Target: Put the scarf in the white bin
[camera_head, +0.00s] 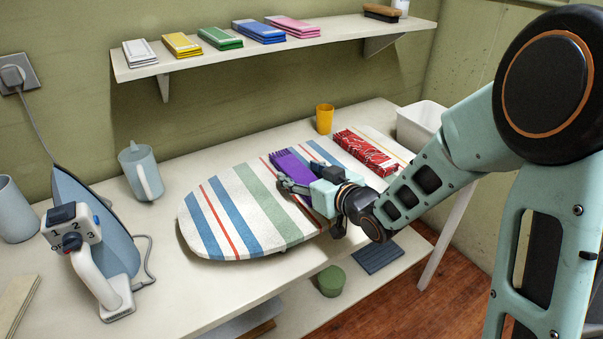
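A folded purple cloth (288,162), which looks like the scarf, lies on the striped ironing board (222,213). My gripper (301,175) is low over the board at this cloth and hides part of it. Its fingers are apart, one on the near side and one on the far side of the cloth. I cannot tell whether they touch it. The white bin (422,120) stands at the right end of the table, partly hidden by my arm. Its inside is mostly out of sight.
A folded red patterned item (364,152) lies on the board right of my gripper, with a yellow cup (325,118) behind. An iron (100,245) and a blue-grey jug (141,172) stand left. A shelf (300,42) with folded cloths hangs above.

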